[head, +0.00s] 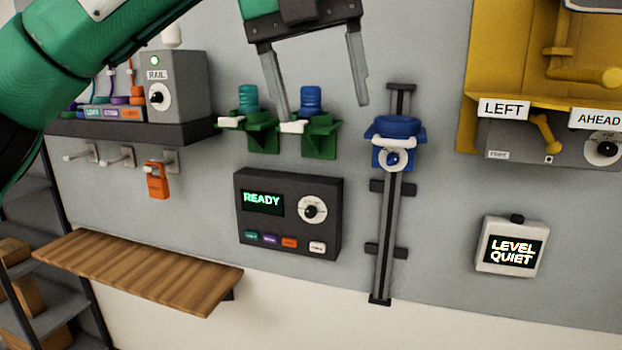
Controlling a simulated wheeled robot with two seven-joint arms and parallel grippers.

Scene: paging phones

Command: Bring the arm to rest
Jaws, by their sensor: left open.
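My left gripper (323,90) is open and empty at the top middle of the head view. Its two grey fingers point down, spread apart, in front of the wall. One fingertip shows close to the green bracket with the blue cylinder (311,99); I cannot tell whether they touch. The green arm (90,50) comes in from the upper left. My right gripper is not in view.
A dark panel reads READY (290,215). A blue holder (395,135) sits on a vertical rail. A shelf carries a grey RAIL box (180,85); an orange handset (157,180) hangs below. A wooden shelf (140,270), yellow unit (530,90) and LEVEL QUIET box (511,247) are around.

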